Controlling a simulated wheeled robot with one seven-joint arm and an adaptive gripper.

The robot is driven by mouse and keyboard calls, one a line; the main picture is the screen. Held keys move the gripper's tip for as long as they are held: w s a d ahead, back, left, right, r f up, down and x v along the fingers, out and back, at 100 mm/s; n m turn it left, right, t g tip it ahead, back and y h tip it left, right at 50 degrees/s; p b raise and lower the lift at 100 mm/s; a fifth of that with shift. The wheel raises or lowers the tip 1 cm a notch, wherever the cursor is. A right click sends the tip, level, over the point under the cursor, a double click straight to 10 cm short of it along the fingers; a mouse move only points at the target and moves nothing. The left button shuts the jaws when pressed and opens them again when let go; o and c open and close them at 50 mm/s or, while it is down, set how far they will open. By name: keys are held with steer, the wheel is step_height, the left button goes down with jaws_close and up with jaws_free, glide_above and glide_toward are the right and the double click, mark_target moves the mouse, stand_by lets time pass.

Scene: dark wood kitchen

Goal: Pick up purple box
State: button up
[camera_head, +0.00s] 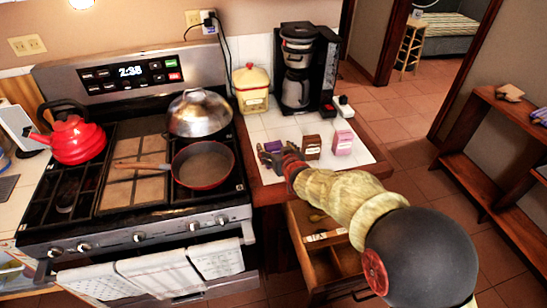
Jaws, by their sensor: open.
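A light purple box (343,144) with a pale label stands upright on the white counter at the right. My gripper (277,157) is at the front left of this counter, left of the box and apart from it. My gripper is small and dark in this view, and it is open. A dark purple shape (272,146) shows right behind the fingers. I cannot tell whether it is another box or whether the fingers touch it.
A brown box (312,147) stands between my gripper and the light purple box. A coffee maker (297,75) and a yellow canister (251,89) stand behind. The stove with a red pan (204,165) is at left. A drawer (325,245) hangs open below the counter.

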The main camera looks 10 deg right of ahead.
steer(key=shift+x, duration=1.1)
steer(key=c, duration=0.3)
steer(key=c, duration=1)
